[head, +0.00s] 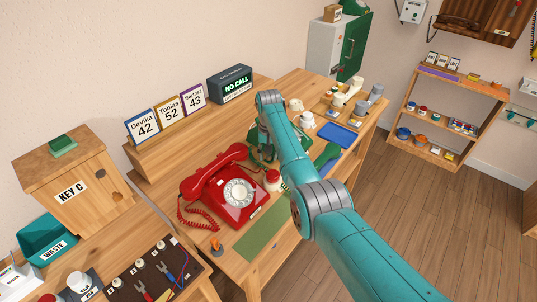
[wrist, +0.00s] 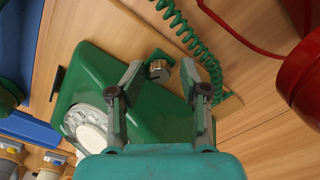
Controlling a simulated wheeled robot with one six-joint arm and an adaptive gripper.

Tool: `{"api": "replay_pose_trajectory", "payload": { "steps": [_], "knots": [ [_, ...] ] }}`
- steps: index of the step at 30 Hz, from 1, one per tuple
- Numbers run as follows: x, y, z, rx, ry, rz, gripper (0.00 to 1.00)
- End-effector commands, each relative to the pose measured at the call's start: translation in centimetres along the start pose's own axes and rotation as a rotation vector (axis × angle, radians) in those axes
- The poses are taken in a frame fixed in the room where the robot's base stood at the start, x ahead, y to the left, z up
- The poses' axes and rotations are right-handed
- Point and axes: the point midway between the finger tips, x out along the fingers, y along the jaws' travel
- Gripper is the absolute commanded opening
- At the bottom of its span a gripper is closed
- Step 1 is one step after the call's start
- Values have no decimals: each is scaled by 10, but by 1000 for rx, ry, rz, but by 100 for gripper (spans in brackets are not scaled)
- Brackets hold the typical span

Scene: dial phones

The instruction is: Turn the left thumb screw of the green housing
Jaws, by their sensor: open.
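The green housing (wrist: 150,115) of a dial phone lies below my gripper in the wrist view, with its pale dial (wrist: 88,125) at the left. My gripper (wrist: 160,76) is open, one finger on each side of the screw in the picture. I see gaps on both sides; how far the fingers are above it I cannot tell. No other thumb screw shows clearly. In the head view, the housing (head: 259,153) is partly hidden by my arm, and the fingers are hidden.
A coiled green cord (wrist: 190,40) runs close beside the screw. A green handset (head: 327,155) and blue tray (head: 338,135) lie to the right.

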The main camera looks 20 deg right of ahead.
Motion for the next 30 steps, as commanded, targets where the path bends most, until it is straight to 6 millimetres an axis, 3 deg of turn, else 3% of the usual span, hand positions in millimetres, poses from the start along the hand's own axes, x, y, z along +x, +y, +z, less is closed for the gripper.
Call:
{"api": "replay_pose_trajectory", "payload": {
  "steps": [5, 18, 30],
  "knots": [
    [-13, 1, -2, 1, 5, 0, 48],
    [-70, 0, -1, 0, 2, 0, 48],
    [-80, 0, 0, 0, 0, 0, 48]
  ]
}}
